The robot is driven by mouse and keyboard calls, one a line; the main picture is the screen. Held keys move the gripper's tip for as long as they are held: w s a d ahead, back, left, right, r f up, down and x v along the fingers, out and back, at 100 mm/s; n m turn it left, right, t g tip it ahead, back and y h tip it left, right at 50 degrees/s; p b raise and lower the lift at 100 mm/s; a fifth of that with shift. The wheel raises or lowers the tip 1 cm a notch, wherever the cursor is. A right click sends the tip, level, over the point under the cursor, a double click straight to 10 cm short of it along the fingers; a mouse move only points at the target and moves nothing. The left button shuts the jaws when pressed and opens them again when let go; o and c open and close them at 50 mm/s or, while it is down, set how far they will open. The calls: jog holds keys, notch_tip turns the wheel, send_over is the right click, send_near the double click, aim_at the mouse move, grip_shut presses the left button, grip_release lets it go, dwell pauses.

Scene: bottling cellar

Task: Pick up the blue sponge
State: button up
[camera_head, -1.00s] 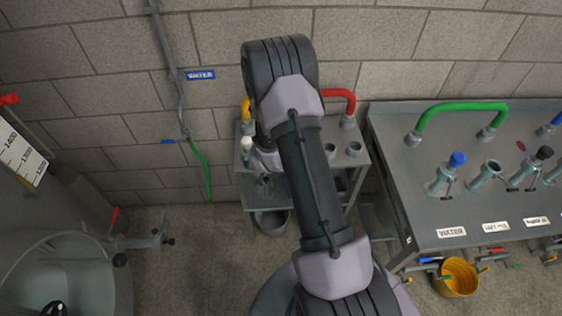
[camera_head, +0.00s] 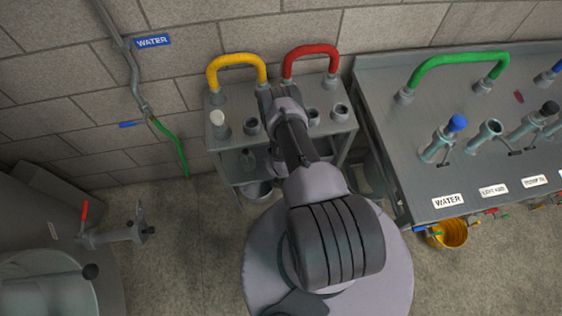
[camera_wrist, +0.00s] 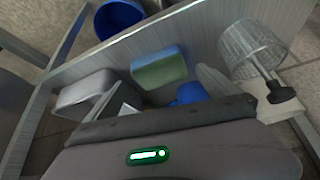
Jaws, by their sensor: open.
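In the wrist view a block-shaped sponge (camera_wrist: 159,66), blue along one side and green along the other, lies on a grey metal shelf (camera_wrist: 205,50). A smaller blue object (camera_wrist: 191,93) is just below it in the picture, partly hidden by my gripper; I cannot tell what it is. My gripper (camera_wrist: 158,103) is open, with pale finger shapes at either side and its dark body filling the bottom of the view. The sponge shows beyond the gripper, apart from it. In the head view my arm reaches down over the small trolley and hides the gripper; no sponge is visible there.
A clear cup-like vessel (camera_wrist: 250,50) with a black knob stands right of the sponge, and a whitish tray (camera_wrist: 84,92) left. A blue bucket (camera_wrist: 117,17) stands beyond the shelf edge. Yellow (camera_head: 236,62) and red (camera_head: 311,52) hoses arch over the trolley top; a steel bench (camera_head: 395,130) is right.

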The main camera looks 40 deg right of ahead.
jog(key=b+x, duration=0.3)
jog(key=x, duration=0.2)
jog(key=shift+d+f, duration=0.1)
jog(key=shift+f, duration=0.2)
jog(key=shift+r, duration=0.15)
jog(key=c, duration=1)
